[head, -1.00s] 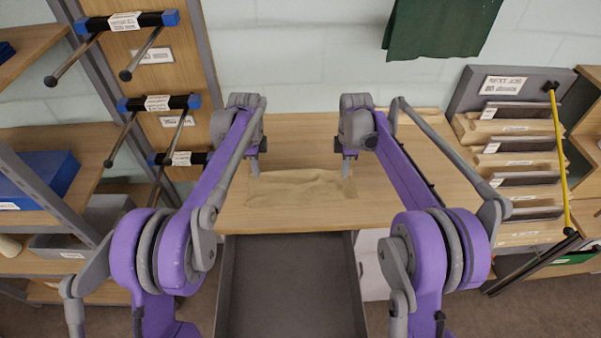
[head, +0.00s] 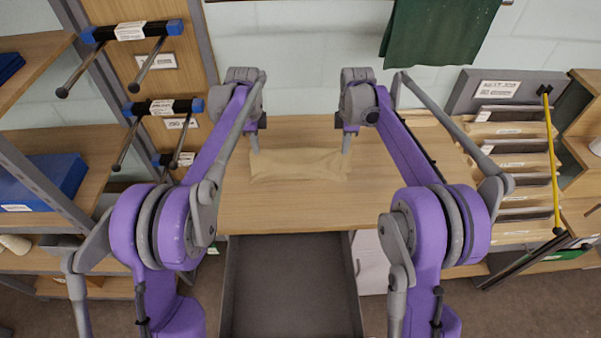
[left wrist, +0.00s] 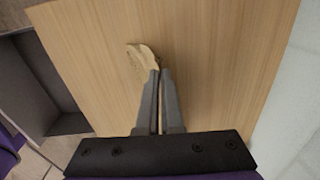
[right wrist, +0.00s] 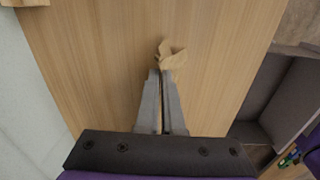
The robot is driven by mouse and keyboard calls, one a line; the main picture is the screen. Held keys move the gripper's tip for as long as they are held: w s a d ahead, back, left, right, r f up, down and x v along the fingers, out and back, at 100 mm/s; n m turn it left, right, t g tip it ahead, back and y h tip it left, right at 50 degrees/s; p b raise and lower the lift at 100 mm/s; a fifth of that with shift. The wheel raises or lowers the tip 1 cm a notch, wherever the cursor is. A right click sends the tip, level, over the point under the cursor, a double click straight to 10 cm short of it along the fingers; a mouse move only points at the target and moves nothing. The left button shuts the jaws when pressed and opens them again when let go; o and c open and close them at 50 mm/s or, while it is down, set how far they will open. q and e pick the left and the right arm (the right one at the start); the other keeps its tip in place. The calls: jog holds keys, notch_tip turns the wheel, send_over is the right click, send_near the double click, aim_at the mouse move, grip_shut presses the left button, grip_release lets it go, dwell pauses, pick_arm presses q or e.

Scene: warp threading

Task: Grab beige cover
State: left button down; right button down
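The beige cover (head: 298,164) is stretched between my two grippers over the wooden table (head: 300,210). My left gripper (head: 255,150) is at its left end and my right gripper (head: 346,150) at its right end. In the left wrist view the fingers (left wrist: 160,74) are closed together with a bunched bit of cover (left wrist: 142,56) at their tips. In the right wrist view the fingers (right wrist: 161,74) are likewise closed, with a fold of cover (right wrist: 172,54) at the tips. I cannot tell whether its lower edge touches the table.
An open grey drawer or bin (head: 290,290) stands in front of the table. A shelf with a blue box (head: 45,185) is at the left. A rack of slotted panels (head: 515,150) with a yellow bar (head: 552,160) is at the right. The tabletop around the cover is clear.

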pick_arm(q)
jog(key=shift+s, duration=0.2)
pick_arm(e)
jog(key=shift+s, duration=0.2)
